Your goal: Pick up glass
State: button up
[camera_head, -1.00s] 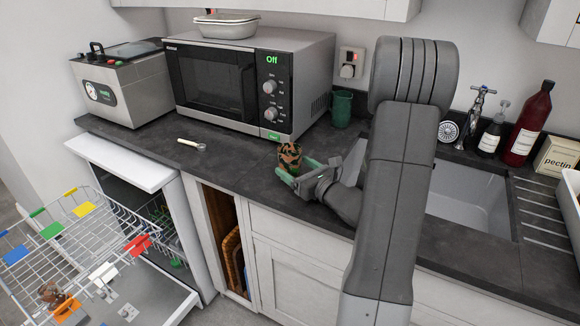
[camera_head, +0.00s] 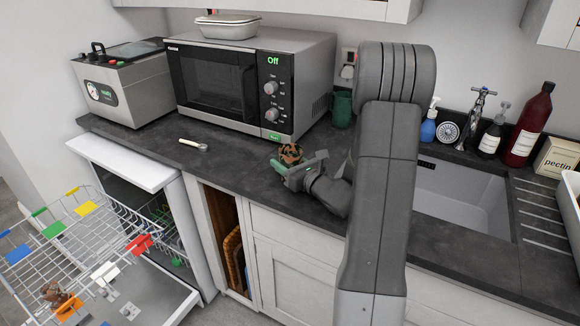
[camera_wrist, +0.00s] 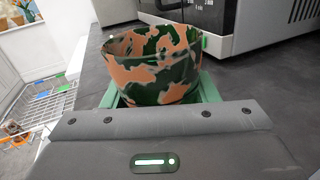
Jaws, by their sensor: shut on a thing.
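The glass (camera_head: 290,154) is a cup-shaped vessel with a green, orange and dark camouflage pattern, standing near the front edge of the dark counter. It also shows large in the wrist view (camera_wrist: 158,62), upright with its open rim upward. My gripper (camera_head: 287,167) has green fingers and is shut on the glass, one finger on each side of it in the wrist view. The lower part of the glass is hidden behind my gripper, so I cannot tell whether its base touches the counter.
A microwave (camera_head: 225,88) stands behind the glass, and a green cup (camera_head: 342,108) stands to its right. A spoon-like utensil (camera_head: 193,144) lies on the counter. A sink (camera_head: 462,200) is at right. The open dishwasher's wire rack (camera_head: 75,235) is at lower left.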

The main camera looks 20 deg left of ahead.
notch_tip(320, 180, up, 10)
dwell(1.1)
